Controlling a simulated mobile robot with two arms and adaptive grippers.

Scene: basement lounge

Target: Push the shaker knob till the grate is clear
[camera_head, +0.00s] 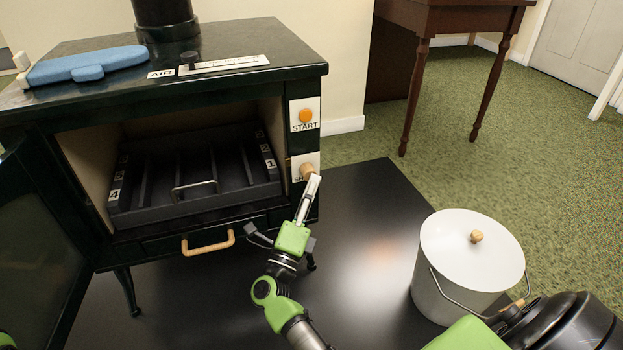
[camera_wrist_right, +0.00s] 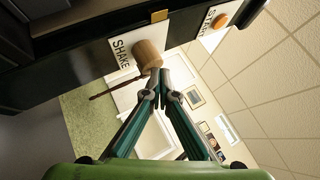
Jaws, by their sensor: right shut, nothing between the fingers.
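The wooden shaker knob (camera_head: 307,171) sticks out from a white plate on the stove's right front; the wrist view shows it (camera_wrist_right: 148,56) beside the word SHAKE. My right gripper (camera_head: 315,181) is shut and empty, its fingertips at the knob, touching it or nearly so. In the wrist view the closed tips (camera_wrist_right: 162,75) lie just beside the knob's end. The dark grate (camera_head: 165,200) sits inside the open firebox, with ribs, numbered labels and a wire handle. I see no clear ash on it, but it is dark. My left gripper is out of view.
An orange START button (camera_head: 305,116) is above the knob. The stove door (camera_head: 40,250) stands open at left. A wooden drawer handle (camera_head: 208,242) is below the firebox. A blue mitt (camera_head: 85,65) lies on top. A white lidded bucket (camera_head: 468,262) stands on the black floor plate at right.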

